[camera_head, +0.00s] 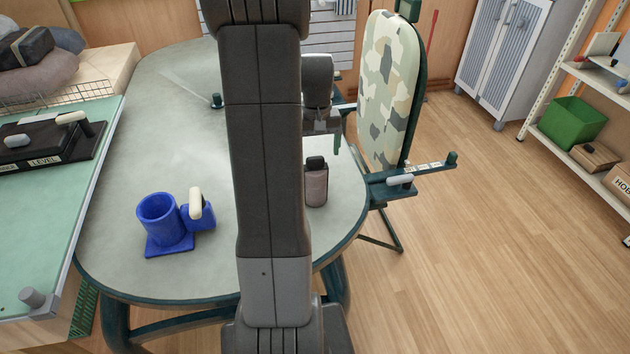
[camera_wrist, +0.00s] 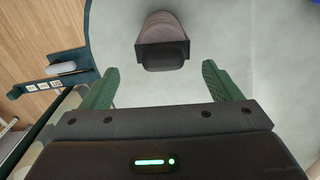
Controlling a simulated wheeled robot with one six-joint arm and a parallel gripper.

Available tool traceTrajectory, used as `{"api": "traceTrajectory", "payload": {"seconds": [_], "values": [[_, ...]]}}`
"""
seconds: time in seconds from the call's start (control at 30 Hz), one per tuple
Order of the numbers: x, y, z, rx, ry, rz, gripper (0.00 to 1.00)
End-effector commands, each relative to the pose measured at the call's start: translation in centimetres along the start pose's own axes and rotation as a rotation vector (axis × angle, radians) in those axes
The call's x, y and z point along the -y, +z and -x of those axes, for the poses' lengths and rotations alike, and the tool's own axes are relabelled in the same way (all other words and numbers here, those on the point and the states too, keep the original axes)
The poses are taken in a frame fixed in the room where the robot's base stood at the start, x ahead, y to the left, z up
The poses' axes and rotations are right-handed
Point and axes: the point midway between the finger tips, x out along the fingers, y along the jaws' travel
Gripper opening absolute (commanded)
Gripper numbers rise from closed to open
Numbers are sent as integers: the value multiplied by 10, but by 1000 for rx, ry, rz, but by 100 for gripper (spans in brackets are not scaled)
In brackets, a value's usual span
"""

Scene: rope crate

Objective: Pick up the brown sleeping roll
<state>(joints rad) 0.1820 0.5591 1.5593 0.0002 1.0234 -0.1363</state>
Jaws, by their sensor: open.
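A brown, rounded piece with a black block at one end stands on the grey oval table; I take it for the brown sleeping roll (camera_head: 316,187). It is right of my arm in the head view. In the wrist view the roll (camera_wrist: 163,24) is at top centre, its black end toward my gripper (camera_wrist: 160,72). My gripper is open, its two green fingers spread wide with nothing between them. The roll lies just beyond the fingertips, roughly centred on the gap, and I see no contact. In the head view my arm hides much of the gripper.
A blue holder (camera_head: 164,222) with a white-topped part stands on the table (camera_head: 115,205) at left. A camouflage-patterned padded board (camera_head: 388,85) rises at the table's right edge, above a dark green bracket (camera_head: 415,181).

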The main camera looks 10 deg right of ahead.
Motion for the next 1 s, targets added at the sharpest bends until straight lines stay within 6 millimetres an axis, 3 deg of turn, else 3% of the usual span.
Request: {"api": "traceTrajectory", "payload": {"seconds": [0.6,0.9,1.0], "values": [[4,4,-70,2,0,0,84],[4,4,-75,-1,0,0,84],[4,4,-75,0,0,0,64]]}}
